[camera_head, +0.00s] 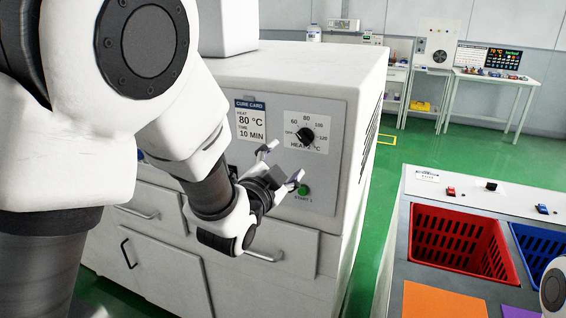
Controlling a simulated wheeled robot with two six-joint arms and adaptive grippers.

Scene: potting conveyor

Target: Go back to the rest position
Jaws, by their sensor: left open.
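My left arm comes in from the left and fills much of that side. Its gripper (282,167) is open and empty, with its two fingers spread in front of the white machine's control panel (327,174). The fingertips appear close to the panel, between the heat dial (305,135) and the green start button (303,190); I cannot tell whether they touch it. A cure card (250,120) reading 80 °C and 10 min is on the panel. A small part of my right arm shows at the lower right edge; its gripper is not in view.
A grey table (400,275) at the right holds a red basket (440,212), a blue basket (530,240) and an orange mat (440,302). The white machine (350,75) has drawers with handles below. Green floor (440,150) lies open between it and the far benches.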

